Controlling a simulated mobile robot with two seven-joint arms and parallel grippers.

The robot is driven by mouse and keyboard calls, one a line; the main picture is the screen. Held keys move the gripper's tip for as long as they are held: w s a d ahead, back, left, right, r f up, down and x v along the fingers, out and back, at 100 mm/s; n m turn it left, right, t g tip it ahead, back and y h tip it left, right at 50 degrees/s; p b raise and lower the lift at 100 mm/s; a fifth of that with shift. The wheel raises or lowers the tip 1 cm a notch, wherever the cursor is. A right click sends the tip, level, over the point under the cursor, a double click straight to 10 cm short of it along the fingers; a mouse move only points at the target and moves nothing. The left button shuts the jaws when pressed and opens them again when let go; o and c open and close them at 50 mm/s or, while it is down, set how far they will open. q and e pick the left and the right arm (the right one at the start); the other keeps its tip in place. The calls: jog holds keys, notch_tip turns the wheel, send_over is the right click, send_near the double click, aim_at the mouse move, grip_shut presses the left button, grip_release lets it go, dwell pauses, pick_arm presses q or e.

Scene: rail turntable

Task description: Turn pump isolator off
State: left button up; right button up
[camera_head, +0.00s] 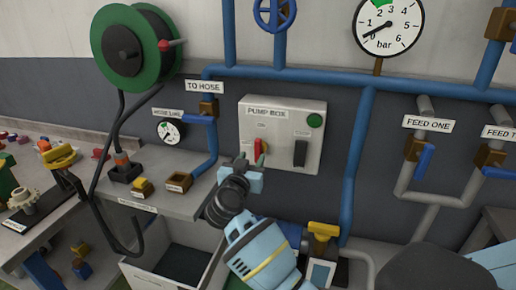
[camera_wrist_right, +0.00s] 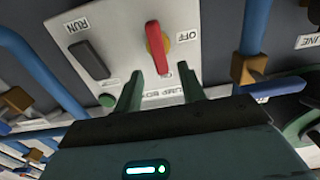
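The pump isolator (camera_head: 262,147) is a red handle on a yellow disc on the front of the grey pump box (camera_head: 280,112). In the right wrist view, which is turned over, the red handle (camera_wrist_right: 154,40) stands roughly upright, with an OFF label beside it rather than in line with it. My right gripper (camera_head: 251,161) is in front of the box just below the handle in the head view. In the wrist view its fingers (camera_wrist_right: 162,84) are apart with nothing between them; I cannot tell whether they touch the panel. My left gripper is not in view.
A black switch (camera_head: 300,152) marked RUN and a green lamp (camera_head: 315,120) share the box. Blue pipes (camera_head: 350,170) run around it. A hose-side blue lever (camera_head: 200,118) is left. An open grey bin (camera_head: 180,250) and bench (camera_head: 190,203) lie below left.

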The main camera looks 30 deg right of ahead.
aim_at(257, 150)
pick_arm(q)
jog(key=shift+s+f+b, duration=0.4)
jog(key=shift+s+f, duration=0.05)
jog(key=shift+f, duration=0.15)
pick_arm(e)
jog(key=x, duration=0.7)
jog(key=shift+w+d, duration=0.1)
jog(key=shift+w, duration=0.05)
